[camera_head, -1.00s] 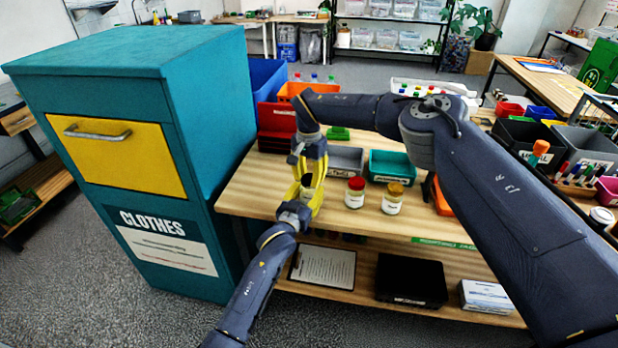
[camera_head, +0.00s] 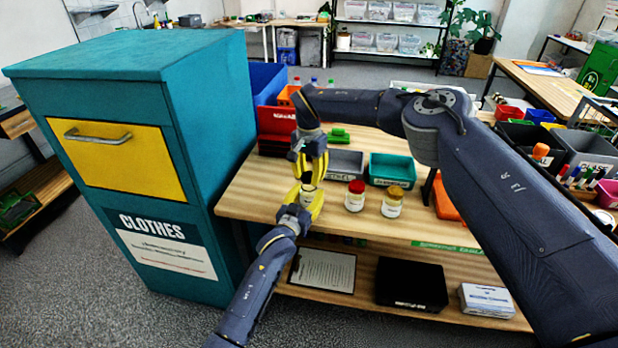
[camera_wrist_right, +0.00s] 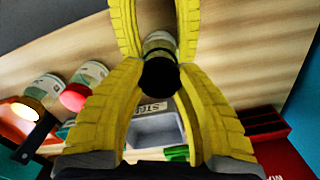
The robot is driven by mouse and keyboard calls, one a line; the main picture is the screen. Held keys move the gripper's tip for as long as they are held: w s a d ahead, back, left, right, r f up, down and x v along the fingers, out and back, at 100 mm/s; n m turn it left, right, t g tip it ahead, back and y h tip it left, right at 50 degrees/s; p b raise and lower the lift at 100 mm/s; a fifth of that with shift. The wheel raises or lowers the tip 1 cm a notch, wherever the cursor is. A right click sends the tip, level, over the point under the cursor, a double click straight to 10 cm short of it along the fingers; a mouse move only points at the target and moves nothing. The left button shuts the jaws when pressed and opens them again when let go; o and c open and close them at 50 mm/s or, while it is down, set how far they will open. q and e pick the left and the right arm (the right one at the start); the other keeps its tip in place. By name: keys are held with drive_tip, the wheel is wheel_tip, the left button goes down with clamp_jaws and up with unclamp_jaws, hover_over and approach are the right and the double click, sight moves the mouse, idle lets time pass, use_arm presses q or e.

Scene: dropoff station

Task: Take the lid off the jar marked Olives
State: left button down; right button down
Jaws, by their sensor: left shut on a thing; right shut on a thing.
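A jar (camera_head: 307,198) stands at the near left part of the table; it also shows in the right wrist view (camera_wrist_right: 159,41). My left gripper (camera_head: 306,203) is shut around its body from the near side. My right gripper (camera_head: 311,176) comes from above and is shut on the jar's dark lid (camera_wrist_right: 160,77). Whether lid and jar still touch cannot be told. Two more jars stand to the right, one with a red lid (camera_head: 356,187) and one with a yellow-brown lid (camera_head: 395,192). The labels are too small to read.
A grey bin (camera_head: 346,163) and a teal bin (camera_head: 391,168) stand behind the jars. Red bins (camera_head: 275,122) stand at the back left. A large teal clothes box (camera_head: 135,150) stands left of the table (camera_head: 250,200). My right arm crosses above the table.

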sight(309, 176)
use_arm(q)
drive_tip(key=shift+f, duration=0.1)
use_arm(e)
drive_tip(key=shift+r, duration=0.1)
drive_tip(key=shift+r, duration=1.95)
use_arm(q)
drive_tip(key=c, duration=0.6)
unclamp_jaws()
